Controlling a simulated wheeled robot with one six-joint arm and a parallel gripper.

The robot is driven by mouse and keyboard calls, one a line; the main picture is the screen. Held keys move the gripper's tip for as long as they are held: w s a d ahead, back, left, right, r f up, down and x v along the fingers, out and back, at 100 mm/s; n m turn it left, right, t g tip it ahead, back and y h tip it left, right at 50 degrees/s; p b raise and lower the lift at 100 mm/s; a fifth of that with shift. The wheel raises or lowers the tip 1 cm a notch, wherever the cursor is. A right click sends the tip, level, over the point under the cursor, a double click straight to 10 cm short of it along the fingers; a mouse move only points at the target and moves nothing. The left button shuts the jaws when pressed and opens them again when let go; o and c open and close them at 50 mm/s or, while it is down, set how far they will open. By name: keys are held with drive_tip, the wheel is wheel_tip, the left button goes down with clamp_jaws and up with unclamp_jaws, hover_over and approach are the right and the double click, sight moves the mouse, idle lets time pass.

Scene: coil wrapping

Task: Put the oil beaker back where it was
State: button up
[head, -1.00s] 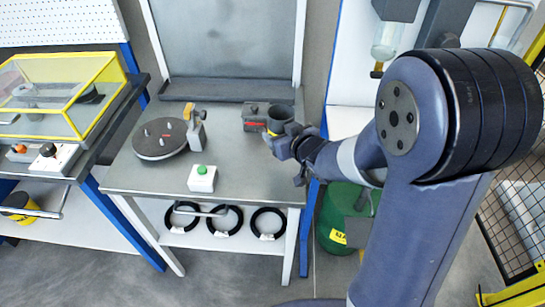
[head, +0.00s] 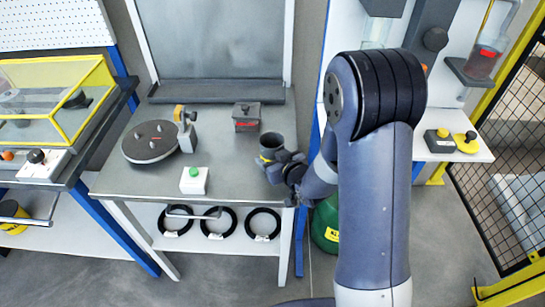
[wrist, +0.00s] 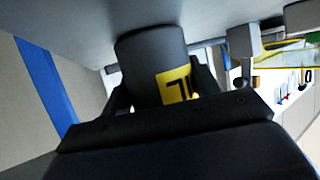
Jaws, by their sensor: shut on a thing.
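The oil beaker is a dark grey cup (head: 272,142) with a yellow label. My gripper (head: 268,158) is shut on it and holds it upright near the right side of the grey worktable (head: 225,180). In the wrist view the beaker (wrist: 150,48) sits between my two fingers (wrist: 160,95), with its yellow label and black marking facing the camera. The head view does not show clearly whether the beaker is clear of the tabletop.
On the table are a dark box with a red mark (head: 246,118), a round plate with pegs (head: 150,142) and a white box with a green button (head: 194,180).

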drive_tip(key=shift+f, duration=0.15)
drive_tip(key=o, duration=1.1)
drive_tip(key=shift+o, duration=0.2)
drive_tip(key=shift+r, duration=0.3)
drive_tip(key=shift+s+d, duration=0.25)
drive_tip(key=shift+s, duration=0.05)
drive_tip(key=v, duration=1.1)
drive_tip(key=shift+s+b, duration=0.1)
drive_tip(key=shift+b, duration=0.25)
